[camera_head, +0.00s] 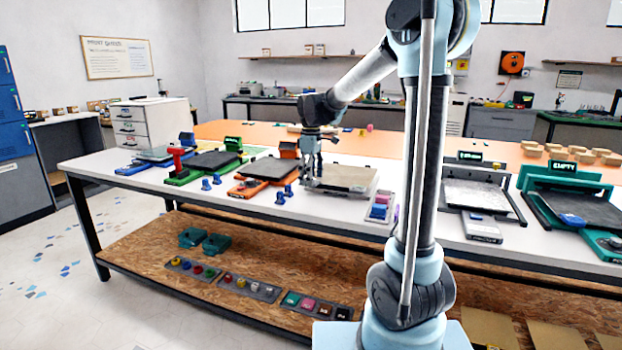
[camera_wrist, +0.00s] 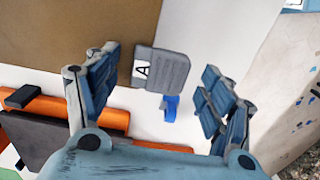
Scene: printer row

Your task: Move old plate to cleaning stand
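My gripper (camera_head: 313,172) is over the left edge of a tan plate (camera_head: 347,178) on the white table. In the wrist view the gripper (camera_wrist: 159,80) is open, with its blue fingers apart. A grey tab marked "A" (camera_wrist: 171,72) shows between the fingers, at the edge of the tan plate (camera_wrist: 75,30). I cannot tell whether either finger touches the tab. No label shows which plate is the old one or which unit is the cleaning stand. A green stand with an "EMPTY" sign (camera_head: 564,169) is at the far right.
An orange-framed unit with a dark plate (camera_head: 270,171) stands just left of the gripper. Green (camera_head: 208,162) and blue-framed units are further left. A small tray with blue pieces (camera_head: 380,207) lies right of the tan plate. Small blue knobs (camera_head: 281,197) stand near the front edge.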

